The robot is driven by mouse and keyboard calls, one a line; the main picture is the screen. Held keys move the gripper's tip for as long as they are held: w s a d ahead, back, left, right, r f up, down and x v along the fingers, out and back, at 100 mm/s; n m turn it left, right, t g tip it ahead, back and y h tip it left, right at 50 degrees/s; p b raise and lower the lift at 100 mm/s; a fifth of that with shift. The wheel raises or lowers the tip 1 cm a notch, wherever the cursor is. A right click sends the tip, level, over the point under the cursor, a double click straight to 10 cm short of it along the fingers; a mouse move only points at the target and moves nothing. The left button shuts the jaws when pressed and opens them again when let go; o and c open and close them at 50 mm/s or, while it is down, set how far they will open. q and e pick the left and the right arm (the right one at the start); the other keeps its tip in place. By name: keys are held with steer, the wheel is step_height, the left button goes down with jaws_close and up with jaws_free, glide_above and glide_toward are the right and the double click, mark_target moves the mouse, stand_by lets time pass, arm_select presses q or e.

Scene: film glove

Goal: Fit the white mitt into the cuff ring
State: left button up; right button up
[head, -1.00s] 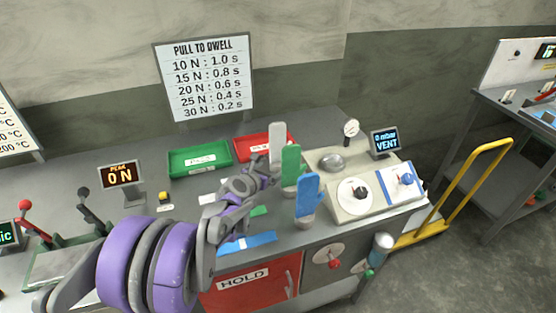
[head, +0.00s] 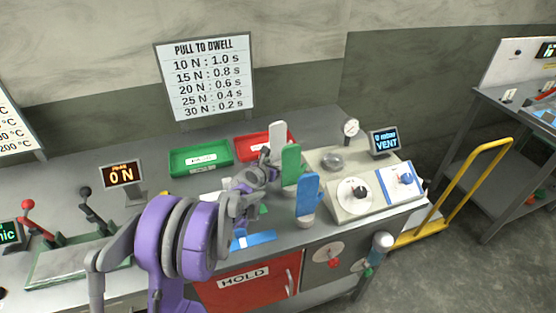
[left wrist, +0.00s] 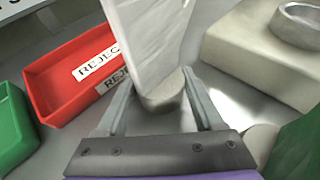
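The white mitt (head: 277,138) stands upright on a pale round base at the back of a row of mitts, by the red tray. In the left wrist view the white mitt (left wrist: 150,40) rises between the fingers of my left gripper (left wrist: 158,88). Those fingers are apart, one on each side of its lower end; I cannot tell whether either touches it. In the head view my left gripper (head: 272,163) is partly hidden near the mitts. The cuff ring (head: 332,161) sits on top of the cream machine, and it also shows in the left wrist view (left wrist: 298,20). My right gripper is not in view.
A green mitt (head: 291,164) and a blue mitt (head: 307,194) stand close in front of the white one. A red REJECT tray (left wrist: 75,70) and a green tray (head: 201,159) lie to the left. The cream machine (head: 345,207) has a gauge and a VENT display (head: 385,141).

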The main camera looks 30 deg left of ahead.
arm_select(q)
steer(key=c, duration=0.7)
steer(key=shift+r, duration=0.15)
